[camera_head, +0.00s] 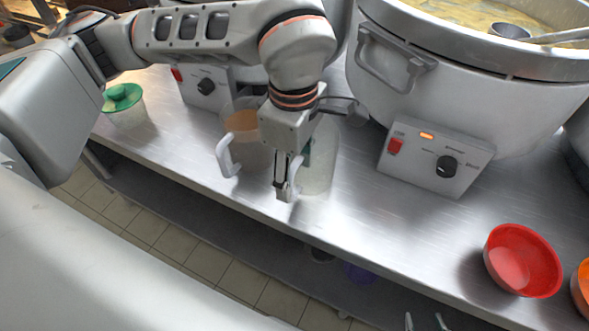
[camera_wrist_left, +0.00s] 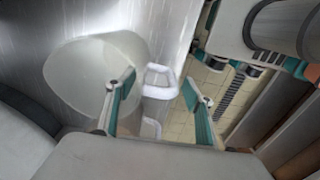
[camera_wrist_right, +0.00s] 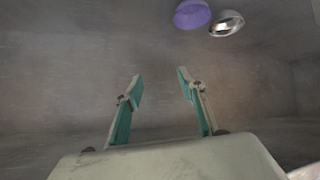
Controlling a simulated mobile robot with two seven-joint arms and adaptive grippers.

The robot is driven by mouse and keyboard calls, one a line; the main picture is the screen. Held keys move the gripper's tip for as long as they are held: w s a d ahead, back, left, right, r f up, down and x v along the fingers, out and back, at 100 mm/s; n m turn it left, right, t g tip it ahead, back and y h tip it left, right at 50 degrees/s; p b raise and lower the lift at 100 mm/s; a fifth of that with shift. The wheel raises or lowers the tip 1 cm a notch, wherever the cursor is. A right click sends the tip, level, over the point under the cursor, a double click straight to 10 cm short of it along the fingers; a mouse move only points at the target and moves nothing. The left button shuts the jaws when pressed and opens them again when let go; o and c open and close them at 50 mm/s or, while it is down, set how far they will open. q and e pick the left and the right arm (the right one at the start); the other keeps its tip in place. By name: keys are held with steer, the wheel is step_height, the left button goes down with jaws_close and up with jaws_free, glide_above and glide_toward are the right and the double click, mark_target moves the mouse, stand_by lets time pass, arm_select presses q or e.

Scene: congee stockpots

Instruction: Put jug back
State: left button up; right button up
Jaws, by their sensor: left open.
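A translucent jug (camera_head: 320,165) stands on the steel counter below the big pot, partly hidden by my left gripper (camera_head: 287,188). The gripper is open, with its fingers at the jug's white handle. In the left wrist view the handle (camera_wrist_left: 160,82) shows between the open fingers, and the jug body (camera_wrist_left: 85,75) is to the left. A second jug (camera_head: 242,122) with orange-brown contents stands just left of it; its handle (camera_head: 227,158) faces the front. My right gripper (camera_wrist_right: 160,78) is open and empty, low by the shelf below the counter.
A stockpot (camera_head: 460,95) with a ladle stands behind, its control box (camera_head: 435,158) at the front. A red bowl (camera_head: 522,260) and an orange bowl (camera_head: 583,288) are at right. A purple bowl (camera_wrist_right: 192,14) lies below the counter.

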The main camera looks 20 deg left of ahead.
arm_select(q)
step_height(320, 180, up, 11)
steer(key=shift+r+p, duration=0.1)
steer(key=shift+p, duration=0.6)
steer(key=shift+r, duration=0.3)
steer(key=shift+s+r, duration=0.1)
steer(key=shift+r, duration=0.1)
